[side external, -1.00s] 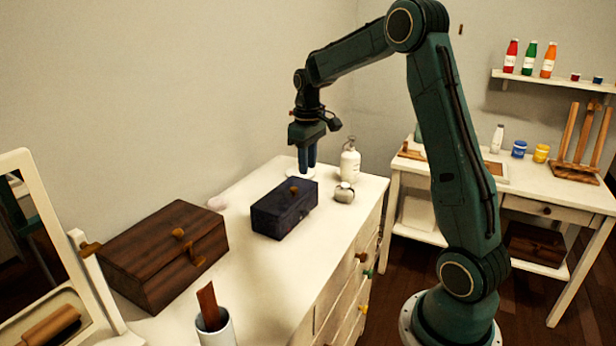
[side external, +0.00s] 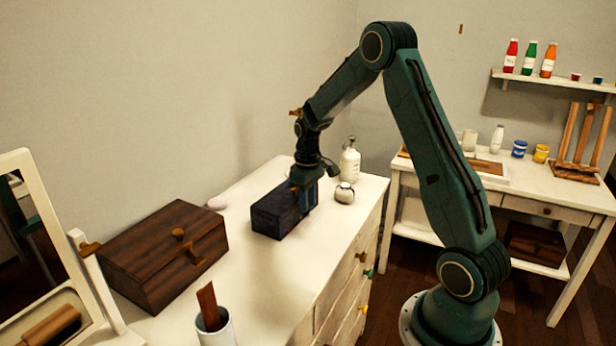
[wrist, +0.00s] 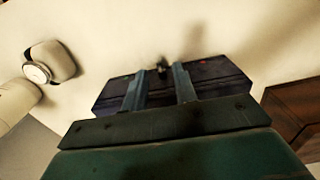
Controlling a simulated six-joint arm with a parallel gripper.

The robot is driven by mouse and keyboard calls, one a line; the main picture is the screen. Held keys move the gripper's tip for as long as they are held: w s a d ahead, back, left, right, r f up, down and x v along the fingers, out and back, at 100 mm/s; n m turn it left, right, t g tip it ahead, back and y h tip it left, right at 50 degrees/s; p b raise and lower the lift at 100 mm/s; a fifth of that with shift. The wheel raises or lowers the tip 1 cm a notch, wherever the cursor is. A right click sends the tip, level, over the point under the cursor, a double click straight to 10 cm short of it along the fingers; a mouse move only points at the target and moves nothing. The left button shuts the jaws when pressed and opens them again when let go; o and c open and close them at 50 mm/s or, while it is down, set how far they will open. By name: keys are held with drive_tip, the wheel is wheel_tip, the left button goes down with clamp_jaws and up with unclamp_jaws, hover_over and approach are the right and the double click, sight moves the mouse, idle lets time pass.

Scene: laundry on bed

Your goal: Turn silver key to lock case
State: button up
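A small dark blue-black case (side external: 272,218) stands on the white dresser, lid closed; it also shows in the wrist view (wrist: 218,78). My gripper (side external: 303,192) is low at the right end of the case in the side view and covers part of it. In the wrist view my gripper (wrist: 159,76) has its two fingers apart over the case. A small dark piece (wrist: 162,68) shows between the fingertips, perhaps the key; no contact with the fingers is visible. I cannot make out a silver colour. The fingertips are hidden in the side view.
A brown wooden box (side external: 160,260) stands left of the case. A small round clock-like item (side external: 344,193) and a white bottle (side external: 350,162) stand close on the right. A white cup (side external: 216,330) and a mirror (side external: 50,230) are nearer. The dresser top (side external: 290,270) in front is clear.

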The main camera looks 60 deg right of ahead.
drive_tip(key=shift+f, duration=1.1)
clamp_jaws()
drive_tip(key=shift+a, duration=0.1)
drive_tip(key=shift+a+f+h, duration=0.1)
drive_tip(key=shift+a+h, duration=0.15)
drive_tip(key=shift+h, duration=0.95)
drive_tip(key=shift+a+h, duration=0.15)
drive_tip(key=shift+h, duration=0.95)
